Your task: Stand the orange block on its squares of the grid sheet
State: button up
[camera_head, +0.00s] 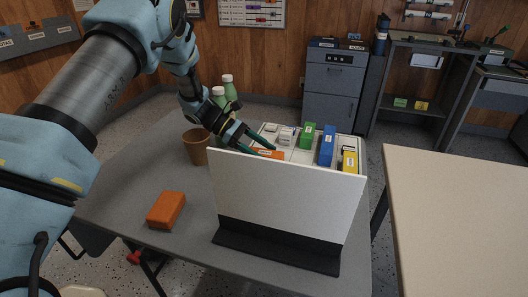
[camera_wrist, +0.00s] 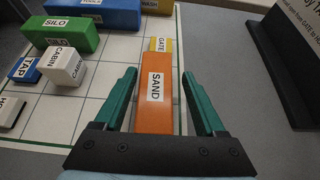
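An orange block labelled SAND (camera_wrist: 156,100) is on the white grid sheet (camera_wrist: 105,88) near its right border in the wrist view, in line with a yellow GATE block (camera_wrist: 161,45). In the head view the SAND block (camera_head: 268,153) shows partly above an upright board. My gripper (camera_wrist: 159,74) is open, one green finger on each side of the SAND block, with visible gaps. In the head view my gripper (camera_head: 258,142) reaches down over that block. A second orange block (camera_head: 166,210) lies on the grey table, apart from the sheet.
The white upright board (camera_head: 280,195) on a dark foot hides part of the sheet. Green SILO (camera_wrist: 62,34), blue TAP (camera_wrist: 25,69) and white CABIN (camera_wrist: 66,66) blocks stand on the sheet. A brown cup (camera_head: 196,147) and green bottles (camera_head: 229,88) are beside my arm.

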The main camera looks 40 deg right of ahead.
jog(key=shift+o, duration=0.3)
jog(key=shift+r, duration=0.15)
jog(key=v, duration=0.3)
jog(key=b+v, duration=0.1)
jog(key=v, duration=0.3)
jog(key=shift+s+d+r, duration=0.1)
jog(key=shift+d+r, duration=0.05)
jog(key=shift+r, duration=0.1)
jog(key=shift+w+a+r, duration=0.25)
jog(key=shift+w+r, duration=0.05)
